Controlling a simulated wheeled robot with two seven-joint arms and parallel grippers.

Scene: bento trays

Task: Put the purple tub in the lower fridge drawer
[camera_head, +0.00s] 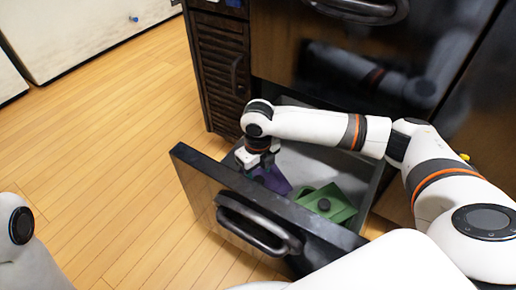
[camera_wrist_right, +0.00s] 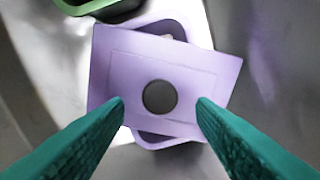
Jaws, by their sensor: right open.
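The purple tub (camera_head: 272,178) sits inside the open lower fridge drawer (camera_head: 250,200), at its left end in the head view. In the right wrist view the purple tub (camera_wrist_right: 120,72) shows from above, with a flat lid that lies askew on it and a dark round knob in the middle. My right gripper (camera_head: 262,160) reaches down into the drawer, over the tub. In the wrist view its green fingers (camera_wrist_right: 160,105) are apart, one on each side of the knob and not touching it. My left gripper is not in view.
A green tub (camera_head: 340,208) with a dark knob is also in the drawer, to the right of the purple one; its edge shows in the wrist view (camera_wrist_right: 88,8). The drawer front has a dark handle (camera_head: 258,228). Wooden floor (camera_head: 110,150) lies clear to the left.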

